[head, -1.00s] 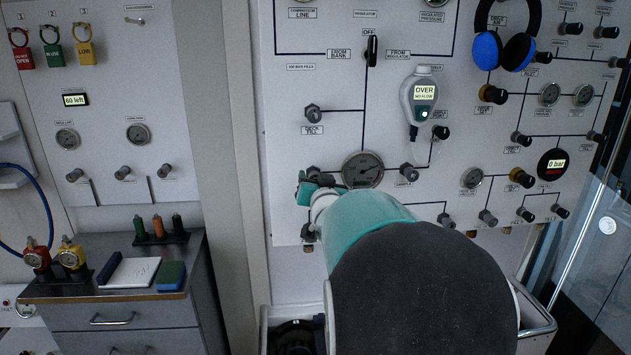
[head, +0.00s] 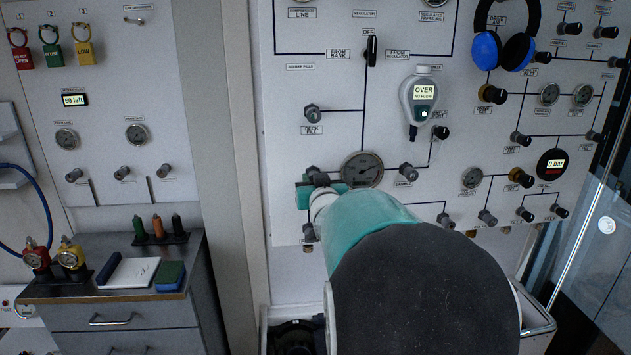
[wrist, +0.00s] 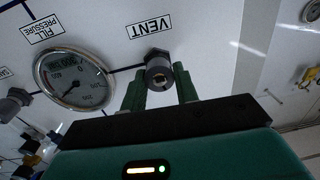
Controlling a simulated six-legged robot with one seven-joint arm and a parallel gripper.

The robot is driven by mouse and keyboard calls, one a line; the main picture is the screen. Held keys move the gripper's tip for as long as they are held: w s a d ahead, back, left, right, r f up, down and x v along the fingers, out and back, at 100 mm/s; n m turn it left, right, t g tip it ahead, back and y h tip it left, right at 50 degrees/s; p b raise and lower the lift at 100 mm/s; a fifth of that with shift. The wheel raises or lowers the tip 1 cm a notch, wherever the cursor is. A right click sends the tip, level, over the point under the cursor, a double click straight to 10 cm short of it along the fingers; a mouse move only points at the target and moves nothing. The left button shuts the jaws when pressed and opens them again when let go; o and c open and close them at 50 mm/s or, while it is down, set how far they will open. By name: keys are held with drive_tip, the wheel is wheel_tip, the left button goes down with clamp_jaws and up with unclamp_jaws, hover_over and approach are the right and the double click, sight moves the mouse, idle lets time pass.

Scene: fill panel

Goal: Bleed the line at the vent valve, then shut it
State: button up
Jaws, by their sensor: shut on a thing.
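The vent valve is a dark grey knob (wrist: 158,68) on the white panel, under the VENT label (wrist: 149,28) in the wrist view. The green fingers of my gripper (wrist: 160,86) stand on either side of the knob and are shut on it. In the head view my gripper (head: 321,190) is at the panel, and the top of the knob (head: 313,172) shows above it. The fill pressure gauge (wrist: 73,78) is just left of the knob in the wrist view; the same gauge (head: 362,169) is right of it in the head view.
A handheld meter (head: 419,99) on the panel reads OVER, NO FLOW. The sample knob (head: 407,171) is right of the gauge. Another display (head: 552,164) reads 0 bar. A drawer cabinet (head: 120,314) stands at the lower left.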

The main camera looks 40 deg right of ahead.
drive_tip(key=n, duration=1.5)
drive_tip(key=n+g+h, duration=0.1)
drive_tip(key=n, duration=0.6)
drive_tip(key=shift+a+f+n, duration=0.1)
drive_tip(key=shift+f+n, duration=0.15)
drive_tip(key=shift+n, duration=0.15)
idle(0.3)
drive_tip(key=o, duration=1)
drive_tip(key=shift+s+a, duration=0.1)
drive_tip(key=v, duration=1.3)
drive_tip(key=shift+s+a, duration=0.15)
drive_tip(key=shift+a, duration=0.1)
